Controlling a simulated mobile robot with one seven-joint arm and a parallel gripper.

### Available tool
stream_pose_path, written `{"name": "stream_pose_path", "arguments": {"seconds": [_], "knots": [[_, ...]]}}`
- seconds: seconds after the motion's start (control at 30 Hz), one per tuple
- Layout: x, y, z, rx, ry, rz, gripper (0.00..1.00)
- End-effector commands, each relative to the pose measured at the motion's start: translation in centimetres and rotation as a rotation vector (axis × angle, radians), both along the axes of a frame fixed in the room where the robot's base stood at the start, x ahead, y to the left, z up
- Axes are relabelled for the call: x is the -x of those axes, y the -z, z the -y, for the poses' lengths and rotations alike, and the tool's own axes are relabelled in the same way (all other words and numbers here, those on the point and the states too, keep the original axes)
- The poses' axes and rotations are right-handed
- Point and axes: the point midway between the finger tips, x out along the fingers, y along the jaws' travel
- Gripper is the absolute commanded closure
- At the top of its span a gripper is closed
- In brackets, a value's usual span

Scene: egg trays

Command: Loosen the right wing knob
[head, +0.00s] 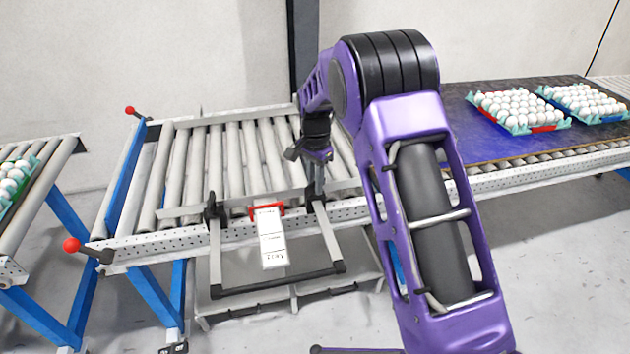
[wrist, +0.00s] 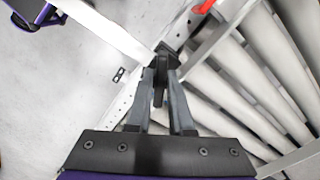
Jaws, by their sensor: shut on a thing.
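The right wing knob (wrist: 159,95) is black and sits at the corner where a grey bar meets the conveyor's side rail. In the wrist view my gripper (wrist: 162,76) has both fingers closed around it. In the head view my gripper (head: 317,184) points down at the right end of the bar, and the knob there is mostly hidden by the fingers. The left wing knob (head: 213,208) is black and stands free at the other end of the bar frame (head: 222,262).
A roller conveyor (head: 180,170) lies behind the bar, with a perforated side rail (head: 150,247). A white label strip (head: 272,245) hangs from a red clip (head: 277,207) between the knobs. Egg trays (head: 548,127) stand on the dark belt (head: 480,155) at right. Red-ball levers (head: 72,245) stick out at left.

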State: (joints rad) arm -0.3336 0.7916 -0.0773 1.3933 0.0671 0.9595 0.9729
Motion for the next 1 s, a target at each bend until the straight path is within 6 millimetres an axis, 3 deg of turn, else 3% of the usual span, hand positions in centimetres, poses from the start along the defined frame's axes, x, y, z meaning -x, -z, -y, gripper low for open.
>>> {"name": "stream_pose_path", "arguments": {"seconds": [0.6, 1.0], "knots": [[-0.04, -0.13, 0.00, -0.001, -0.580, 0.002, 1.00], [-0.05, -0.08, 0.02, 0.000, -0.852, 0.001, 1.00]]}}
